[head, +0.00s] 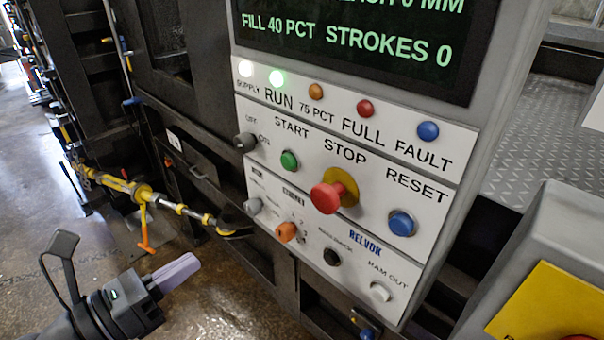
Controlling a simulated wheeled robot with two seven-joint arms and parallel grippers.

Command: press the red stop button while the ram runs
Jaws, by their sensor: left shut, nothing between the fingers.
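The red mushroom-shaped stop button (327,197) sits on a yellow collar under the word STOP on the white control panel (340,130). It stands out from the panel face and nothing touches it. The display (370,45) reads FILL 40 PCT, STROKES 0. The ram itself cannot be picked out. My left gripper (190,267) is at the lower left, shut and empty, apart from the panel and to the left of and below the stop button. My right gripper is not in view.
A green start button (290,160) and a blue reset button (401,223) flank the stop button. Knobs, including an orange one (286,232), line the lower row. A grey box (550,270) stands at right.

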